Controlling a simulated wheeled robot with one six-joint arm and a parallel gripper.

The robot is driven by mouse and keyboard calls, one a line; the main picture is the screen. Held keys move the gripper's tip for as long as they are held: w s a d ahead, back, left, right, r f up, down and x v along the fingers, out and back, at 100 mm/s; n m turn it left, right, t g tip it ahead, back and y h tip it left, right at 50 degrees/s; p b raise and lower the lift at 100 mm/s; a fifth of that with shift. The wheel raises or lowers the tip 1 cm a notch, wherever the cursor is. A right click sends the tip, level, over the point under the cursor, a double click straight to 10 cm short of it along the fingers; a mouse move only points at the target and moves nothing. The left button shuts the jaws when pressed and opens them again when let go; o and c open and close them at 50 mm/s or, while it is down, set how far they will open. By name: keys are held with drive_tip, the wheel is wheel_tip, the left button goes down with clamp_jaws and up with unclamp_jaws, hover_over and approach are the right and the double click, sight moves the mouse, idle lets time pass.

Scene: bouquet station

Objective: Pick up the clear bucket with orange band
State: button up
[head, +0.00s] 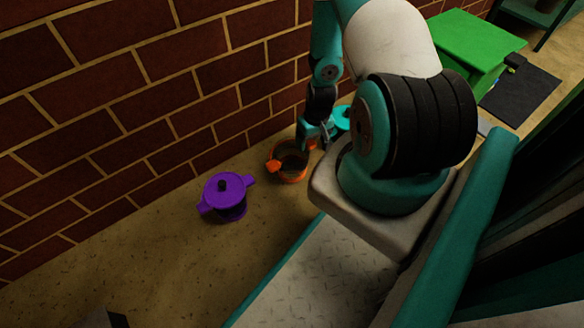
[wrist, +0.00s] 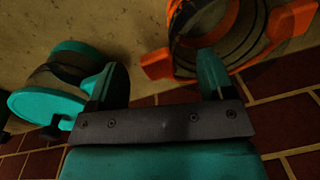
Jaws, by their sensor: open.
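The clear bucket with orange band (head: 291,178) stands on the floor by the brick wall. It has an orange handle at each side and looks dark inside. In the wrist view the bucket (wrist: 157,66) fills the upper right, partly cut off by the top edge. My gripper (wrist: 157,82) is open, with nothing clearly held between its fingers. Its right finger overlaps the near side of the bucket in the wrist view; I cannot tell whether they touch. In the head view my gripper (head: 318,133) is just beyond the bucket, to its upper right.
A purple lidded pot (head: 225,196) stands to the left of the bucket. A teal bucket (wrist: 48,105) is close to my left finger and shows partly behind my arm in the head view (head: 341,119). The brick wall (head: 120,100) runs close behind. Floor at lower left is mostly clear.

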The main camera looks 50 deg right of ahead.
sight(312, 146)
wheel_tip(312, 146, down, 4)
drive_tip(key=b, duration=0.2)
drive_tip(key=shift+w+f+b, duration=0.15)
drive_tip(key=shift+b, duration=0.25)
drive_tip(key=c, duration=1)
drive_tip(key=shift+c, duration=0.2)
